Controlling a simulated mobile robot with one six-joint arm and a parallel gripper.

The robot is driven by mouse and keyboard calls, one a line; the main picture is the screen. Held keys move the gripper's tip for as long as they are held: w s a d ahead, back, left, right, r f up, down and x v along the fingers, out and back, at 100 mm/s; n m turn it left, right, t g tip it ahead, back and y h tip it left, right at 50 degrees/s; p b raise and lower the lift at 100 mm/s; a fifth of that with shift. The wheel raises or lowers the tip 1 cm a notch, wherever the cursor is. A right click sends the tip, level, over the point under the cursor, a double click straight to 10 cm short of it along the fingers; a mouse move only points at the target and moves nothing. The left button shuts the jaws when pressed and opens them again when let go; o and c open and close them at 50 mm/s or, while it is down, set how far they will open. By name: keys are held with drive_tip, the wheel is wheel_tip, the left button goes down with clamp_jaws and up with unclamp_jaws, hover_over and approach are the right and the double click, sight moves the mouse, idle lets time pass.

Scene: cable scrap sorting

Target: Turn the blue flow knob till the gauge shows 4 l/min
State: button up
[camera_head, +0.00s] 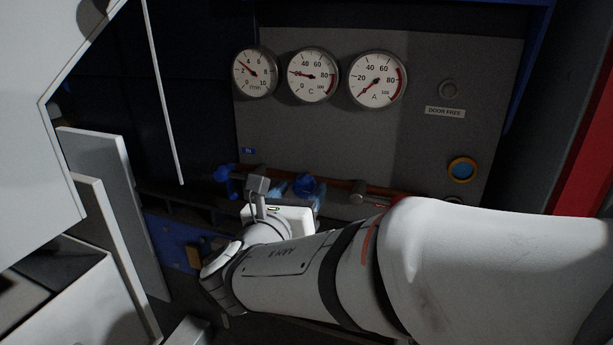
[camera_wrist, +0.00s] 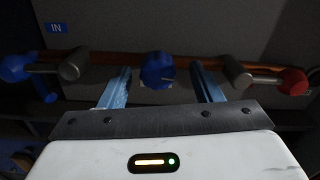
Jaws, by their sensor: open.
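The blue flow knob (camera_wrist: 157,69) sits on a copper pipe, ahead of and between my gripper's two fingers in the wrist view. My gripper (camera_wrist: 160,75) is open, with a gap on each side of the knob; I cannot tell how deep the knob lies between the fingertips. The knob also shows in the head view (camera_head: 304,184), partly behind my wrist. The flow gauge (camera_head: 254,73), marked l/min, is the leftmost dial; its red needle points between 2 and 4, at about 3.
Two other gauges, marked C (camera_head: 313,75) and A (camera_head: 378,79), are right of it. A blue-ended valve lever (camera_wrist: 15,68) is left of the knob and a red-ended one (camera_wrist: 292,81) right. The copper pipe (camera_wrist: 110,57) runs behind. A yellow-ringed button (camera_head: 462,169) is at right.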

sight(301, 189)
drive_tip(key=shift+p+x, duration=0.35)
drive_tip(key=shift+x, duration=1.5)
drive_tip(key=shift+a, duration=0.1)
drive_tip(key=shift+c, duration=0.3)
drive_tip(key=c, duration=0.9)
drive_tip(key=shift+f+b, duration=0.2)
drive_tip(key=shift+b, duration=0.15)
drive_tip(key=shift+c, duration=0.2)
